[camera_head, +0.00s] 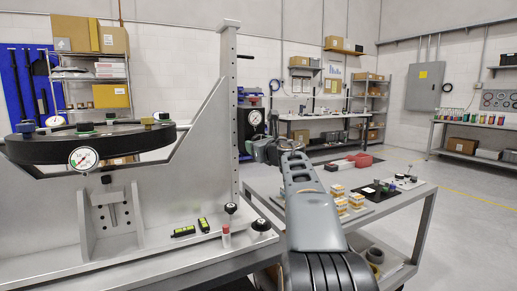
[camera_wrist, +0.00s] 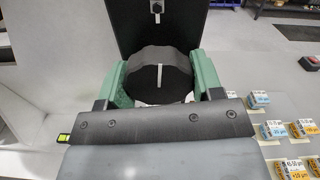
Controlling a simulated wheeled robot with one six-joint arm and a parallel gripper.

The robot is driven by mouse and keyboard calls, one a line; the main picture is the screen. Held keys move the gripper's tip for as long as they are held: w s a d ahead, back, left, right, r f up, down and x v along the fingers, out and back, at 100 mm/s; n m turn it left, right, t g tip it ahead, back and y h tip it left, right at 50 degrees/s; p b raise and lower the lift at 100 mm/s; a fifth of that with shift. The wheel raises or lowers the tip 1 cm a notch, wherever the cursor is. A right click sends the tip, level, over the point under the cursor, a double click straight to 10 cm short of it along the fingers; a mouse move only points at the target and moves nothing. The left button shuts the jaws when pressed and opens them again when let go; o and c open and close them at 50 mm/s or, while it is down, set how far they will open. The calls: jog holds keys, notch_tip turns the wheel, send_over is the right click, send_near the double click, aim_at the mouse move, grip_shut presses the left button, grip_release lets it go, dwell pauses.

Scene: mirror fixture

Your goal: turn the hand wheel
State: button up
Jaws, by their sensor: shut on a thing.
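The hand wheel, a dark round knob with scalloped edges and a white index line (camera_wrist: 148,62), shows in the middle of the wrist view. The white line points nearly straight up. My gripper (camera_wrist: 161,78) is shut on it, one green finger pad at its left side and one at its right. A black plate (camera_wrist: 128,28) with a bolt stands behind the knob. The dark gripper body hides the knob's lower part. In the head view my arm reaches away from me to the right of the grey column, and the knob cannot be made out there.
The grey metal fixture (camera_head: 140,215) fills the left, with a round black mirror cell (camera_head: 50,150), a dial gauge (camera_head: 83,158) and an upright column (camera_head: 228,100). A cart (camera_head: 415,205) with small boxes stands right of my arm. Open floor (camera_head: 430,170) lies beyond.

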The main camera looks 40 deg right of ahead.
jog(key=shift+n, duration=0.4)
jog(key=o, duration=0.9)
jog(key=shift+o, duration=0.2)
jog(key=shift+s, duration=0.1)
jog(key=s+a+b, duration=0.1)
jog(key=s, duration=1.2)
jog(key=shift+s+a, duration=0.25)
jog(key=shift+a, duration=0.15)
